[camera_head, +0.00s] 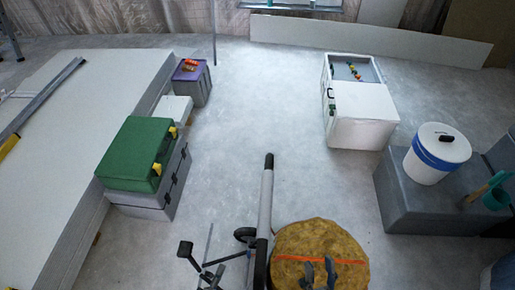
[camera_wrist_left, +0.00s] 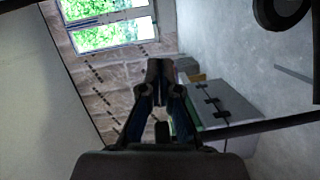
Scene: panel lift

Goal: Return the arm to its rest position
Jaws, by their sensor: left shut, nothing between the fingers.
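My left gripper (camera_head: 187,250) is low in the head view, left of the panel lift's post (camera_head: 266,205) and wheel (camera_head: 245,235). In the left wrist view its fingers (camera_wrist_left: 158,72) meet at the tips with nothing between them. My right gripper (camera_head: 319,268) shows at the bottom of the head view, in front of the round yellow-brown roll (camera_head: 290,240) with an orange band. Its two dark fingers stand apart, with nothing seen between them. The arm links are mostly out of frame.
A green case (camera_head: 135,150) on grey boxes (camera_head: 150,200) stands beside the pale panel stack (camera_head: 60,150) at left. A white cabinet (camera_head: 362,118) and a bucket (camera_head: 436,155) on a grey box (camera_head: 390,195) are at right.

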